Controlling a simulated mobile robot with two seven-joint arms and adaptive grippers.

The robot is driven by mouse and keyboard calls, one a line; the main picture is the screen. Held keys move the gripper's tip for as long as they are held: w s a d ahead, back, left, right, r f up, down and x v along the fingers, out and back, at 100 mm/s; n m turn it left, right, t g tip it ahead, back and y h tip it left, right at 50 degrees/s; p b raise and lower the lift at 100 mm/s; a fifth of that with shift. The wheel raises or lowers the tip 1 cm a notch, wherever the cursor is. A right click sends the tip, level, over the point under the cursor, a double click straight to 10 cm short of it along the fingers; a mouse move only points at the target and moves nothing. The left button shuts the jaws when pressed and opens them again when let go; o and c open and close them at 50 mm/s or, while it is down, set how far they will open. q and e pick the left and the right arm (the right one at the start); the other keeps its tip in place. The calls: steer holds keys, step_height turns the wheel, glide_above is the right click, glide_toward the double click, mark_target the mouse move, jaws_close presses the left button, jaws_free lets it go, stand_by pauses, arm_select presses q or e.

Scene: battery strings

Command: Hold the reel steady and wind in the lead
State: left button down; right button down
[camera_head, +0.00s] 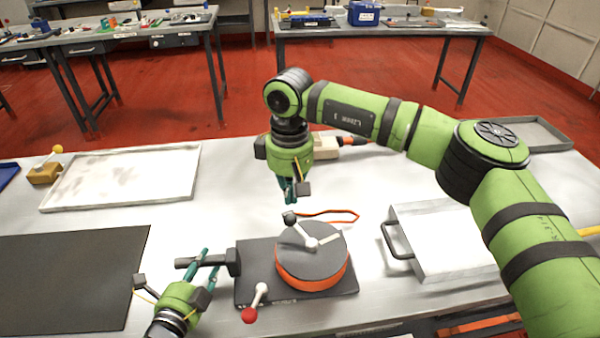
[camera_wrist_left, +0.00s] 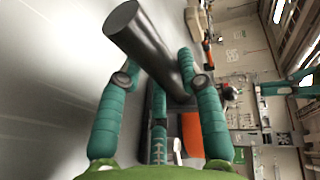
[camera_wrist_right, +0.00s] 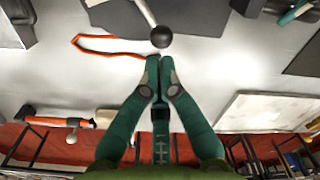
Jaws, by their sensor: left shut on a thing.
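The reel (camera_head: 315,262), a grey disc with an orange rim, stands on a dark base plate (camera_head: 255,265). Its white crank (camera_head: 305,236) has a dark knob (camera_head: 290,218), which also shows in the right wrist view (camera_wrist_right: 162,37). The orange lead (camera_head: 335,212) lies in a loop behind the reel. My left gripper (camera_head: 203,264) is shut on the dark bar handle (camera_head: 186,263) at the base's left side; the bar fills the space between its fingers in the left wrist view (camera_wrist_left: 150,45). My right gripper (camera_head: 290,196) is shut and empty, its fingertips near and apart from the knob.
A lever with a red ball (camera_head: 250,315) stands at the base's front. A white handled box (camera_head: 435,240) is at right. A white tray (camera_head: 125,180) and a black mat (camera_head: 70,280) are at left. A beige device (camera_head: 326,146) stands behind my right gripper.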

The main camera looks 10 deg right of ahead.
mark_target(302, 227)
steer(key=shift+w+d+r+m, duration=0.15)
steer(key=shift+d+m, duration=0.3)
steer(key=shift+m, duration=0.45)
steer(key=w+d+r+m+y, duration=0.15)
steer(key=d+m, duration=0.35)
steer(key=m, duration=0.6)
steer(key=d+r+m+y, duration=0.25)
steer(key=d+m, duration=0.25)
steer(key=m, duration=0.6)
steer(key=shift+h, duration=0.4)
steer(key=x, duration=0.9)
steer(key=shift+a+f, duration=0.25)
steer(key=shift+f, duration=0.05)
steer(key=shift+s+a+f, duration=0.1)
steer(key=shift+a, duration=0.5)
steer(key=shift+s+a+f, duration=0.1)
steer(key=shift+a+f, duration=0.05)
steer(key=shift+a, duration=0.5)
steer(key=shift+s+a+f, duration=0.1)
steer(key=shift+s+a, duration=0.05)
steer(key=shift+a, duration=0.55)
steer(key=shift+a+n+g, duration=0.45)
steer(key=shift+n+g, duration=0.05)
steer(key=shift+n, duration=0.5)
steer(key=shift+s+a+n, duration=0.1)
steer(key=shift+a+n, duration=0.2)
steer(key=shift+n, duration=0.1)
